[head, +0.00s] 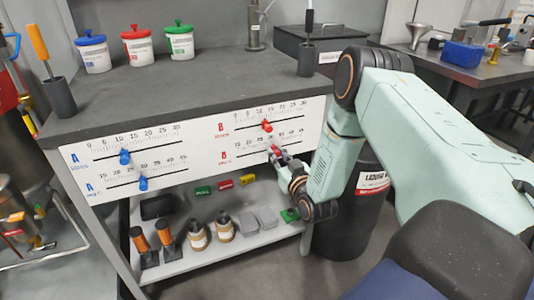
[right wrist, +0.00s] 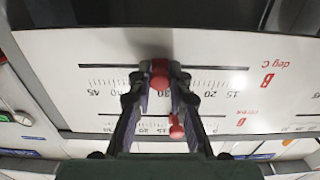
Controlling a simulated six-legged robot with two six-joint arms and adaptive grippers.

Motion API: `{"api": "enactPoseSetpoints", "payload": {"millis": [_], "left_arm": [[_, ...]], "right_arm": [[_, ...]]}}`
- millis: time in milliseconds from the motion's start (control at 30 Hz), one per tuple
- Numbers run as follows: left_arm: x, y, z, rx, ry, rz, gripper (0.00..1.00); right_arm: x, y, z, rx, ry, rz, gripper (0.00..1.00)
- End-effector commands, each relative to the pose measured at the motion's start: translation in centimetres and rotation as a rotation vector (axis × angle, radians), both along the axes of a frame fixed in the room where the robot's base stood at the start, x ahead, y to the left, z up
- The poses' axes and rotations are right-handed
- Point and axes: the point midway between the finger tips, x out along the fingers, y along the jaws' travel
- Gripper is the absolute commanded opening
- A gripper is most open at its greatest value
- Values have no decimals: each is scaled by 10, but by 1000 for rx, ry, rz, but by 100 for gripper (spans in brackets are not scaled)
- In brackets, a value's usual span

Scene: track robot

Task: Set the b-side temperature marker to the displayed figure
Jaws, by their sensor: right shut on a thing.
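The b-side temperature marker, a red knob (head: 275,149), sits on the lower B scale of the white panel (head: 205,155). It also shows in the right wrist view (right wrist: 160,75), where the panel appears upside down and the knob is near the 30 mark. My right gripper (head: 281,154) is shut on this knob, with one finger on each side of it. The other B marker, also red (head: 267,126), is on the scale above and shows in the right wrist view (right wrist: 176,130). I see no readable displayed figure. My left gripper is not in view.
Two blue A markers (head: 125,156) (head: 143,184) are on the panel's left half. Red, green and blue-lidded tubs (head: 137,50) stand on the bench top (head: 215,88). Handles and jars (head: 198,236) stand on the shelf below. A black barrel (head: 345,238) is behind my right arm.

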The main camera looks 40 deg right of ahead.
Motion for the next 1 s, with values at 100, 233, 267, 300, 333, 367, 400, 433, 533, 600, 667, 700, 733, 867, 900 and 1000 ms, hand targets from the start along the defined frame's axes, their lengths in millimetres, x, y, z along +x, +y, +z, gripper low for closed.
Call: {"api": "enactPoseSetpoints", "payload": {"millis": [100, 233, 267, 300, 333, 367, 400, 433, 533, 600, 667, 700, 733, 867, 900, 1000], "left_arm": [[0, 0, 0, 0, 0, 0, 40], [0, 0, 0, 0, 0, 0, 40], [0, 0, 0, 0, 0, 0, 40], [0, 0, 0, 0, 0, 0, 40], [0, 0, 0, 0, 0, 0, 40], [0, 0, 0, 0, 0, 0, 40], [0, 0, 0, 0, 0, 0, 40], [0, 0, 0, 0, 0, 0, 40], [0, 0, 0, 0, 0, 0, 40], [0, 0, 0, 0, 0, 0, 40], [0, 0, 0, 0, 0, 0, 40], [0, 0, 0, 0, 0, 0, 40], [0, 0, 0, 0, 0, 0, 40], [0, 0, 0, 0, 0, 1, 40], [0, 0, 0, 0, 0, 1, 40], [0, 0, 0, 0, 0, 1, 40]], "right_arm": [[0, -1, 0, -2, 0, 1, 0], [0, -1, 0, -3, 1, 1, 0], [0, -1, 0, -3, 0, 1, 0], [0, -1, 0, -3, 0, 1, 19], [0, -1, 0, -3, 0, 1, 22], [0, -1, 0, -3, 0, 1, 24], [0, 0, 0, -3, 0, 1, 28], [0, 0, 0, -3, 0, 1, 30], [0, 0, 0, -2, -1, 1, 39], [0, 0, 0, -2, -1, 1, 42], [0, 0, 0, -2, -1, 1, 42], [0, 0, 0, -2, -1, 1, 42], [0, 0, 0, -2, -1, 1, 42], [-1, 0, 0, -2, 0, 1, 42], [-2, 0, -1, -1, 0, 0, 42], [-11, 2, -1, -1, 1, 0, 42]]}}
